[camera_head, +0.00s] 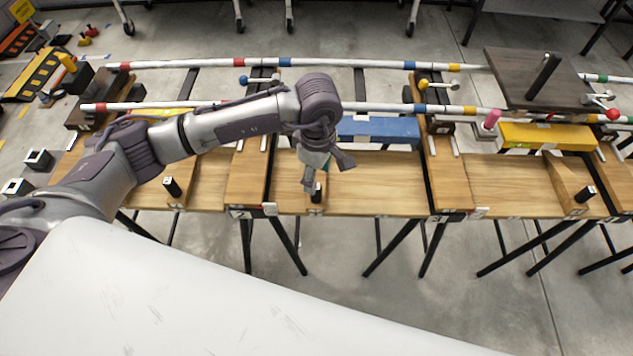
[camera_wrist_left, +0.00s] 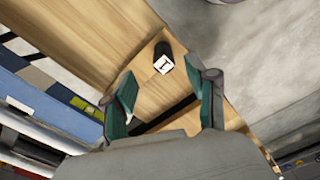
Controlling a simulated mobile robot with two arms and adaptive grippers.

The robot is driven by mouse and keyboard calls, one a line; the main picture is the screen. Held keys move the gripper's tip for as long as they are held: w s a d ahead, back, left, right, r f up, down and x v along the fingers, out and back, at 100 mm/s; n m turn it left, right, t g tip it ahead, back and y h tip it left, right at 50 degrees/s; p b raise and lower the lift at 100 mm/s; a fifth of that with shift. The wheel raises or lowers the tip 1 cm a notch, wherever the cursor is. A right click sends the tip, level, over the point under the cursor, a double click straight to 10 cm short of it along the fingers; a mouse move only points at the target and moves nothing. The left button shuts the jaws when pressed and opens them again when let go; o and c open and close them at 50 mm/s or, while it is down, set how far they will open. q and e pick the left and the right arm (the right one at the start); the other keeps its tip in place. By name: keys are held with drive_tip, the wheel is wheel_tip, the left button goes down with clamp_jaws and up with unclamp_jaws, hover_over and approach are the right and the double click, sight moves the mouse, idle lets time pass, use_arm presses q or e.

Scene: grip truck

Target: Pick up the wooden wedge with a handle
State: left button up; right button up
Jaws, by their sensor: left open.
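A wooden wedge (camera_wrist_left: 152,98) with an upright black handle (camera_wrist_left: 164,57) lies in front of my left gripper in the left wrist view. The handle has a white marked top. My left gripper (camera_wrist_left: 161,76) is open, its teal-padded fingers on either side of the view, with the handle ahead of and between the fingertips. In the head view the left gripper (camera_head: 326,172) hangs over the wooden table, and the black handle (camera_head: 317,194) shows just below the fingers. The gripper partly hides this wedge there. I see no contact. My right gripper is not in view.
Another black handle (camera_head: 172,187) stands to the left, and a similar wedge (camera_head: 562,180) with a handle lies far right. A blue block (camera_head: 378,130) and yellow block (camera_head: 545,137) lie behind. Striped rails (camera_head: 330,65) cross the back. The table's front edge is close to the handle.

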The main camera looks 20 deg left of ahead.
use_arm(q)
drive_tip(key=f, duration=0.5)
drive_tip(key=shift+s+a+f+p, duration=0.1)
drive_tip(key=shift+s+a+p, duration=0.1)
drive_tip(key=shift+p, duration=0.2)
drive_tip(key=shift+c, duration=0.2)
clamp_jaws()
